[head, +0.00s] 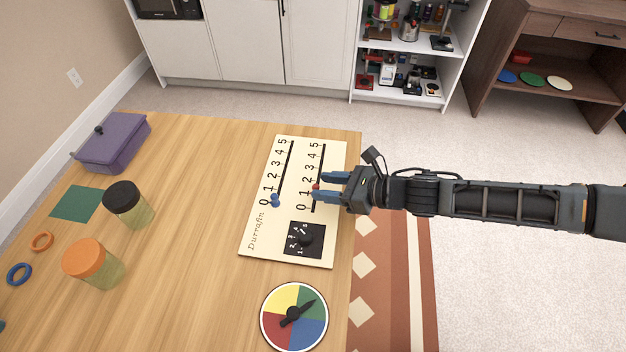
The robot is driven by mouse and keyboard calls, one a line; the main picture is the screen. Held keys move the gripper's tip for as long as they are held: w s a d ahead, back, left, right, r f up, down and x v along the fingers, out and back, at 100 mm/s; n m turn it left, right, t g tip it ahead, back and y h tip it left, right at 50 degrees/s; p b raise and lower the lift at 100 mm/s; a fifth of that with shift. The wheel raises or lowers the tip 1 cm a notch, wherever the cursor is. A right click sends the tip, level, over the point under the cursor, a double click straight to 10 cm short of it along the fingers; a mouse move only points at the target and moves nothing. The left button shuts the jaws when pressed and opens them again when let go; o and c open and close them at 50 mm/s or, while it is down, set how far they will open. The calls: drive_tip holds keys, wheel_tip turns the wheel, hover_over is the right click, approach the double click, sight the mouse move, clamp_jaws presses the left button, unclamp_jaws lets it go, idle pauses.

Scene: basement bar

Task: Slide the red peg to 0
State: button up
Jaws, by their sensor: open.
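A cream board (260,235) lettered "Durrafin" lies near the right edge of the wooden table. It has two black slots, each beside numbers 0 to 5. The red peg (316,187) shows in the right slot, close to the number 1. The blue peg (275,200) is in the left slot near 0. My gripper (322,186) reaches in from the right, its blue fingers open over the right slot. The red peg lies between or just beside the fingertips; I cannot tell whether they touch it. The fingers hide part of the slot.
A black dial (306,239) is on the board's near end. A colour spinner (294,316) lies nearer. Two jars, orange-lidded (91,262) and black-lidded (127,203), a purple box (113,143) and rings (42,242) are left. Table between jars and board is clear.

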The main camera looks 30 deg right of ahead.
sight(317, 186)
drive_tip(key=shift+x, duration=2.45)
drive_tip(key=shift+c, duration=0.3)
clamp_jaws()
